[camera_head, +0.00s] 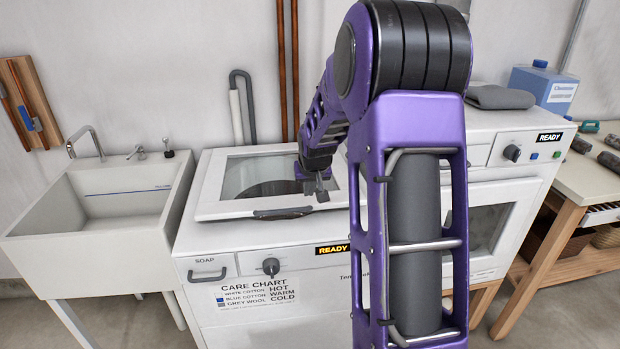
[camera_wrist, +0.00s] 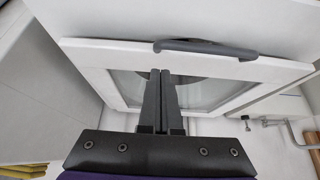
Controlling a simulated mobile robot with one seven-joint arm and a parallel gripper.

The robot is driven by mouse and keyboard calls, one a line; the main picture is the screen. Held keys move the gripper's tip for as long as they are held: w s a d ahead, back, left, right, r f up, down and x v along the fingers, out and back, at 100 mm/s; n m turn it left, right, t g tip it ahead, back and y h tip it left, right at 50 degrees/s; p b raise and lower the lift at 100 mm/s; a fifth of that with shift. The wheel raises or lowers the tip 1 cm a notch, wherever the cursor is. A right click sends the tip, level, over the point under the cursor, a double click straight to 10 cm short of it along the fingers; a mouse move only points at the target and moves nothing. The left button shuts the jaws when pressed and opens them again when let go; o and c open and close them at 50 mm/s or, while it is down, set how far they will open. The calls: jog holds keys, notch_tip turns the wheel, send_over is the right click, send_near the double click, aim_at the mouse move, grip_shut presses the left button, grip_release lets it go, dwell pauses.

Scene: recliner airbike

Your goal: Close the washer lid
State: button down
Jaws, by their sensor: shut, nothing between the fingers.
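The washer (camera_head: 225,240) stands in the middle of the head view, a white top-loader with a knob and a care chart on its front. Its lid (camera_head: 207,200) is a white frame around a glass window, with a dark grey handle (camera_head: 283,213) on the front edge. The lid lies low over the washer top; I cannot tell whether it is fully flush. My gripper (camera_head: 321,190) is shut and empty over the right part of the lid. In the wrist view my gripper's fingertips (camera_wrist: 160,72) are together over the lid's window, near the handle (camera_wrist: 205,48); contact is unclear.
A white sink (camera_head: 90,235) stands left of the washer. A second white machine (camera_head: 520,160) stands to the right, with a folded grey cloth (camera_head: 498,97) and a blue container (camera_head: 543,85) on top. A wooden table (camera_head: 575,185) is at the far right. Pipes run up the back wall.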

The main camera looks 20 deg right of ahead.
aim_at(309, 210)
jog(key=shift+s+a+f, duration=0.1)
jog(key=shift+s+f, duration=0.1)
jog(key=shift+f, duration=0.4)
jog(key=shift+s+f, duration=0.2)
jog(key=shift+f, duration=0.4)
jog(key=shift+f, duration=0.1)
notch_tip(309, 210, down, 3)
jog(key=b, duration=0.2)
jog(key=shift+s+b, duration=0.15)
jog(key=shift+b, duration=0.2)
jog(key=r+p, duration=0.2)
jog(key=r, duration=0.1)
jog(key=r+p, duration=0.1)
jog(key=r, duration=0.1)
jog(key=shift+w+r+p, duration=0.25)
jog(key=shift+w+p, duration=0.05)
jog(key=shift+w, duration=0.1)
jog(key=s+v, duration=0.1)
jog(key=v, duration=0.8)
jog(key=shift+f+b, duration=0.3)
